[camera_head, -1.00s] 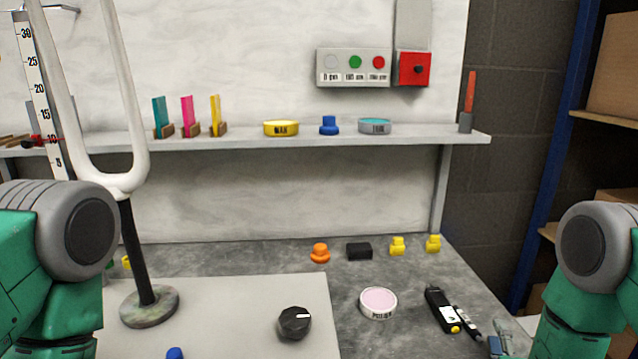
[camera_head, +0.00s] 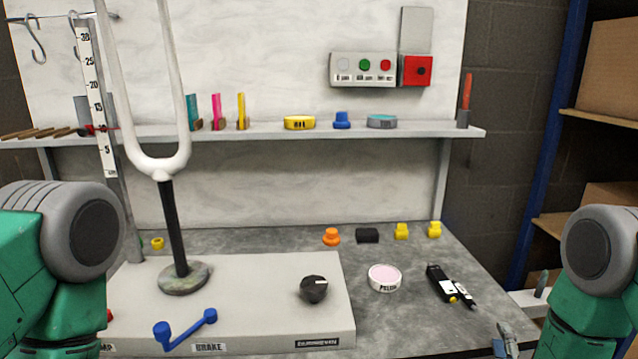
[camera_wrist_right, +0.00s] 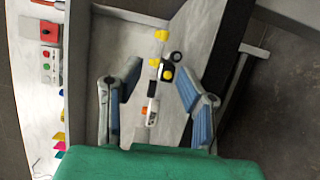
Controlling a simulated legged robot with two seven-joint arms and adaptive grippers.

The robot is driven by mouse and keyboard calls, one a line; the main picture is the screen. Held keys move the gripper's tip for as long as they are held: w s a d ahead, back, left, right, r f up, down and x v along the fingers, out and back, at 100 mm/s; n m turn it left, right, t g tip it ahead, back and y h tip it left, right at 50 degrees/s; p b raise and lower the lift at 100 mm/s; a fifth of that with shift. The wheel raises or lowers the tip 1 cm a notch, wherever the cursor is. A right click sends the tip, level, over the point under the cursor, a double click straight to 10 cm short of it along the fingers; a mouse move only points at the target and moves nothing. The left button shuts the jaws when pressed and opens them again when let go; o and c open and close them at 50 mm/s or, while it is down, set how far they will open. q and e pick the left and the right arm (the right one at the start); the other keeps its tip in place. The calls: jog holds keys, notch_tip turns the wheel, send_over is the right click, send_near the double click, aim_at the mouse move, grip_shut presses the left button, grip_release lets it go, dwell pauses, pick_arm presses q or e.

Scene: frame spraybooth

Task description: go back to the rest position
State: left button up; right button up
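My right gripper (camera_wrist_right: 155,100) is open and empty in the right wrist view, its two blue-padded fingers spread apart above the bench. In the head view only a fingertip of the right gripper (camera_head: 506,342) shows at the bottom edge, left of my right arm. My left arm comes in at the left of the head view, but its gripper is out of the picture. The white fork (camera_head: 160,160) stands upright on a black post with a round base (camera_head: 185,279), to the right of my left arm.
The bench (camera_head: 415,325) holds a grey box with a black knob (camera_head: 314,289) and blue brake lever (camera_head: 185,330), a polish tin (camera_head: 384,278), a black device (camera_head: 440,283) and small caps. A shelf (camera_head: 280,133) runs behind. Blue racking (camera_head: 548,150) stands right.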

jog(key=s+a+f+m+g+y+p, duration=0.2)
jog(key=s+a+m+g+p, duration=0.25)
jog(key=s, duration=0.35)
jog(key=s+a+f+m+g+y+p, duration=0.2)
jog(key=s+a+f+m+g+p, duration=0.1)
jog(key=s+g, duration=0.3)
pick_arm(q)
notch_tip(320, 180, up, 12)
jog(key=p, duration=0.4)
jog(key=shift+c, duration=0.7)
pick_arm(e)
jog(key=s+a+r+m+g, duration=0.1)
jog(key=s+m+g, duration=0.2)
jog(key=s, duration=0.7)
jog(key=s+r+m+g, duration=0.2)
jog(key=s+m+g, duration=0.1)
jog(key=s, duration=0.7)
jog(key=shift+s+a+r+m+g+y, duration=0.3)
jog(key=shift+a+m+g+y, duration=0.1)
jog(key=shift+m, duration=0.15)
